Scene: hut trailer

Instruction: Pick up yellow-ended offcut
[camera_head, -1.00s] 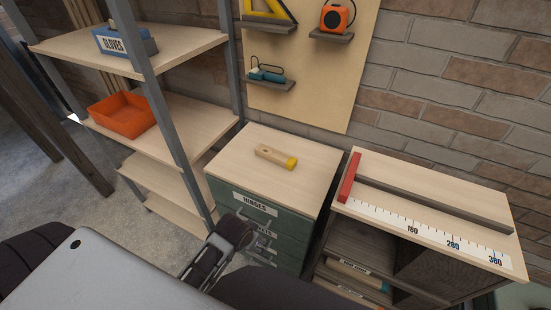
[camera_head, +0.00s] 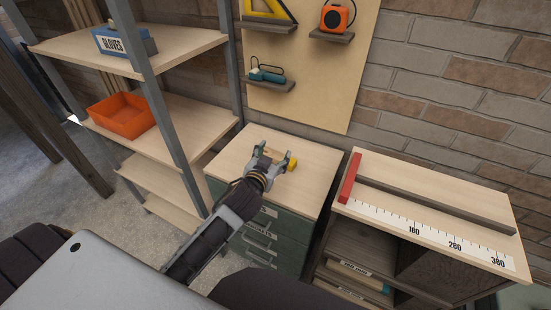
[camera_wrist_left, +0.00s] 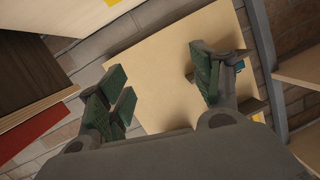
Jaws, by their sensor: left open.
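The yellow-ended offcut (camera_head: 292,164) lies on the pale top of the green drawer cabinet (camera_head: 318,162). Its yellow end shows to the right of my left gripper (camera_head: 271,154), and much of its wooden body is hidden behind the fingers. My left gripper is open over the cabinet top at the offcut; I cannot tell whether it touches it. In the left wrist view the fingers (camera_wrist_left: 163,88) are spread with nothing seen between them but the plywood tool board behind, and the offcut cannot be made out. My right gripper is not in view.
A measuring bench with a red stop (camera_head: 349,178) and a dark fence stands to the right. Shelving with an orange tray (camera_head: 121,117) and a gloves box (camera_head: 125,41) stands left. The tool board (camera_head: 335,90) is close behind the cabinet. The cabinet top is otherwise clear.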

